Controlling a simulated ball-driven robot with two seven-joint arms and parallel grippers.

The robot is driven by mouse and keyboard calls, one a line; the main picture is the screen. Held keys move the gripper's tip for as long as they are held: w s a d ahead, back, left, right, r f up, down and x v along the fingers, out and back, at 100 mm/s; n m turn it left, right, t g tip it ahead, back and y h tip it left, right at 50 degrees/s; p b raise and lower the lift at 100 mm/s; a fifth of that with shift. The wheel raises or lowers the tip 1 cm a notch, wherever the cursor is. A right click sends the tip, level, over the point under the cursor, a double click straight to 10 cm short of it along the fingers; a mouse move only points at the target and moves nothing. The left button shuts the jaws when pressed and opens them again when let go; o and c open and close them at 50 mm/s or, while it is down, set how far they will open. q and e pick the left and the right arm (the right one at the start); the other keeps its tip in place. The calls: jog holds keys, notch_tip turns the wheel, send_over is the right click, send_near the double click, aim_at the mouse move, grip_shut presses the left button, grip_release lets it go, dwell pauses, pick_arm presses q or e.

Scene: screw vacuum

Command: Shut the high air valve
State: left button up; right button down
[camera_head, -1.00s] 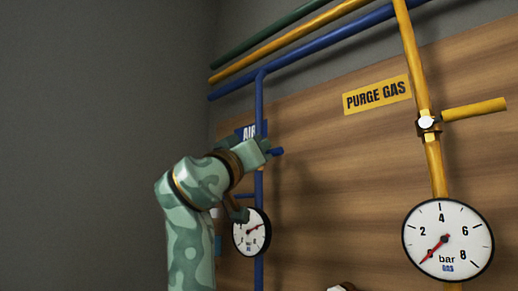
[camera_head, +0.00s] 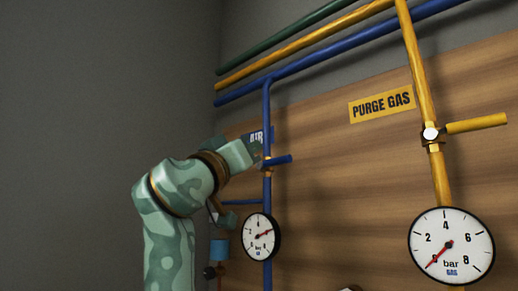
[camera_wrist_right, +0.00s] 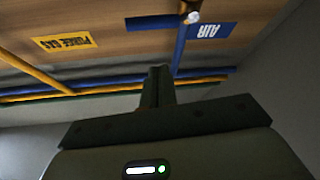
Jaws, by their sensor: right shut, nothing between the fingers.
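The blue air valve handle (camera_head: 278,160) sticks out sideways to the right, across the upright blue air pipe (camera_head: 267,188), just below the blue AIR label (camera_head: 257,137). My right gripper (camera_head: 256,152) is beside the valve on its left, with its fingertips mostly hidden in the head view. In the right wrist view my right gripper (camera_wrist_right: 158,70) is shut and empty. There the handle (camera_wrist_right: 152,22) and valve body (camera_wrist_right: 190,13) lie beyond the fingertips, apart from them. My left gripper is not in view.
A pressure gauge (camera_head: 261,237) sits on the air pipe below the valve. To the right are the yellow purge gas valve handle (camera_head: 476,123) and its larger gauge (camera_head: 451,246). Horizontal pipes run above the wooden panel (camera_head: 340,190). Space left of the arm is clear.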

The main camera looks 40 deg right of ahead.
jog(key=v, duration=0.4)
jog(key=shift+w+a+r+b, duration=0.1)
jog(key=shift+w+r+b, duration=0.1)
jog(key=shift+b, duration=0.15)
jog(key=shift+a, duration=0.15)
